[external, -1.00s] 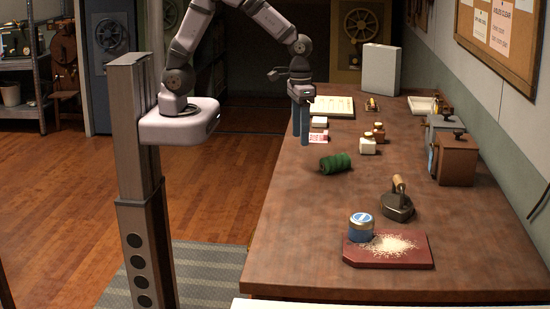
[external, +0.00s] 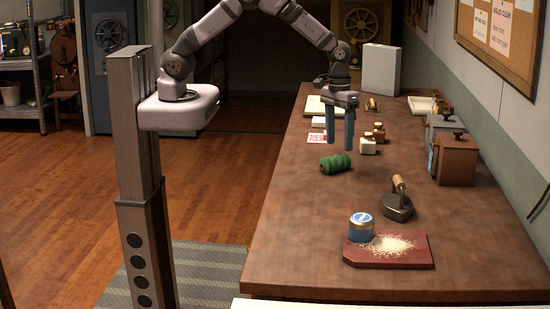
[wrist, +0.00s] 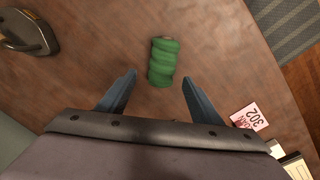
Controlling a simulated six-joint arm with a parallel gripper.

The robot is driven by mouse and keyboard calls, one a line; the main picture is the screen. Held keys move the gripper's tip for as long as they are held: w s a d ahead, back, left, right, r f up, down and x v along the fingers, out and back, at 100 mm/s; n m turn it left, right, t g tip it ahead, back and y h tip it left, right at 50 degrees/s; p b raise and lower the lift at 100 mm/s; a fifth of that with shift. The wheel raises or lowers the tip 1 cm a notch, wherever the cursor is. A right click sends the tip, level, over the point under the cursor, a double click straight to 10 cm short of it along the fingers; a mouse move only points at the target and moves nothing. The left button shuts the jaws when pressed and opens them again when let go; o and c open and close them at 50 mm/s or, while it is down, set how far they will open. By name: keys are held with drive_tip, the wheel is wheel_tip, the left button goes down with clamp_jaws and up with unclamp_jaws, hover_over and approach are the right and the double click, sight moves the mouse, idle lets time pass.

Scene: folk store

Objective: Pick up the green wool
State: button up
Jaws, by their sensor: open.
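The green wool (external: 335,163) is a roll lying on its side on the brown table, near the table's left edge in the external view. In the wrist view the green wool (wrist: 163,62) lies just beyond the gap between my fingers, roughly centred. My gripper (external: 341,148) points down above the table by the wool, its two blue fingers apart. In the wrist view my gripper (wrist: 158,78) is open and nothing is between its fingers.
Two small bottles (external: 368,146) stand right of and behind the wool. A flat iron (external: 397,206) and a blue tin (external: 361,227) on a red board (external: 388,260) are nearer the camera. A pink card (wrist: 250,117) lies nearby. The table (external: 300,215) is clear in front of the wool.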

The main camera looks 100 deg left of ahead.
sight(339, 157)
drive_tip(key=shift+s+f+p, duration=0.1)
drive_tip(key=shift+f+p, duration=0.3)
drive_tip(key=shift+p, duration=0.05)
drive_tip(key=shift+f+p, duration=1.05)
drive_tip(key=shift+f, duration=1.15)
drive_tip(key=shift+a, duration=0.1)
drive_tip(key=c, duration=1.1)
